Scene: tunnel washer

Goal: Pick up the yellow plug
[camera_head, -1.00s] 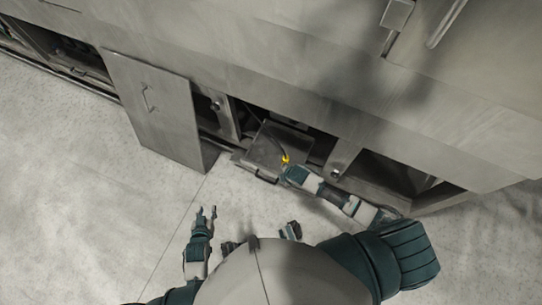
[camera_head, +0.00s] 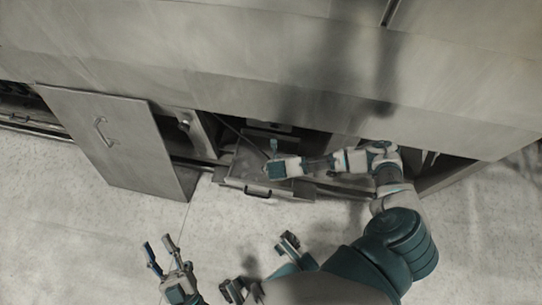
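The yellow plug does not show now; my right gripper or its arm may be hiding it. My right gripper (camera_head: 270,156) is over the open metal tray (camera_head: 239,167) under the machine. One teal fingertip points up, but I cannot tell whether the fingers are shut or what is between them. My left gripper (camera_head: 160,252) is at the lower left over the floor, away from the machine. Its two fingers are apart and nothing is between them.
A metal panel with a handle (camera_head: 118,143) hangs open left of the tray. The tray has a dark front handle (camera_head: 257,192). The large steel machine (camera_head: 240,60) fills the back.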

